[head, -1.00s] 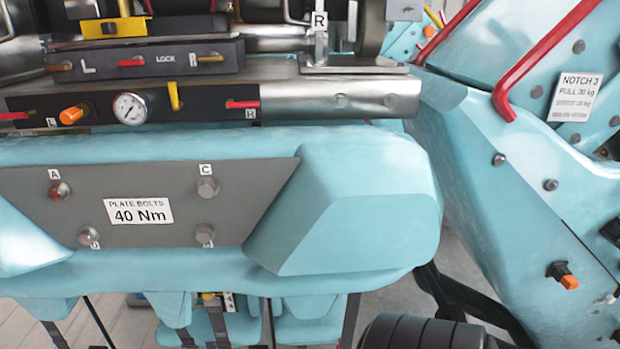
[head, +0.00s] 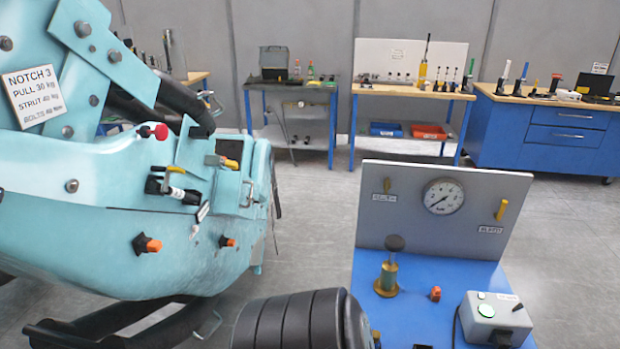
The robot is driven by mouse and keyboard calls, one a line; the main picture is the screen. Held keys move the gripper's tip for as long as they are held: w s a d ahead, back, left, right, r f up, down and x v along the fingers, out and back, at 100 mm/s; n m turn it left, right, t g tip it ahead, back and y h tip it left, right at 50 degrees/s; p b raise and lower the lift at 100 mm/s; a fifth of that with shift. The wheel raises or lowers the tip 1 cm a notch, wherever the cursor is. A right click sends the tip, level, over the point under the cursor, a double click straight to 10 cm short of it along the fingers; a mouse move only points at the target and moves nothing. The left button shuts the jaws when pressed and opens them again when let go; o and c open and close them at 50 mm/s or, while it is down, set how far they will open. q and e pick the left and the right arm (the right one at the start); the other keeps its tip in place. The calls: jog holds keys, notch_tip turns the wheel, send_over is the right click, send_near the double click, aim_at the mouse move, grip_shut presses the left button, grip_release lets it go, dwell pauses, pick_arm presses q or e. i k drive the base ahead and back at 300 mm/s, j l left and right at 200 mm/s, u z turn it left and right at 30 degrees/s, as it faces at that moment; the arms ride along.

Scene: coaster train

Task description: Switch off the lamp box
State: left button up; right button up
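A small grey box (head: 497,322), which I take to be the lamp box, stands at the near right corner of a blue-topped bench. A small white label and a dark part sit beside the green one, too small to read. A dark cable runs along its left side. The bottom of the box is near the lower edge of the head view. Neither of my grippers shows in the head view.
The blue bench (head: 400,325) carries a brass, black-topped fitting (head: 388,270), an orange part (head: 435,293) and a grey panel (head: 420,235) with a gauge (head: 444,197). The teal coaster train (head: 100,230) fills the left. Open grey floor (head: 310,225) lies between; workbenches (head: 410,92) line the wall.

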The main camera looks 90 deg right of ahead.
aim_at(521, 305)
jog(key=z, duration=4.1)
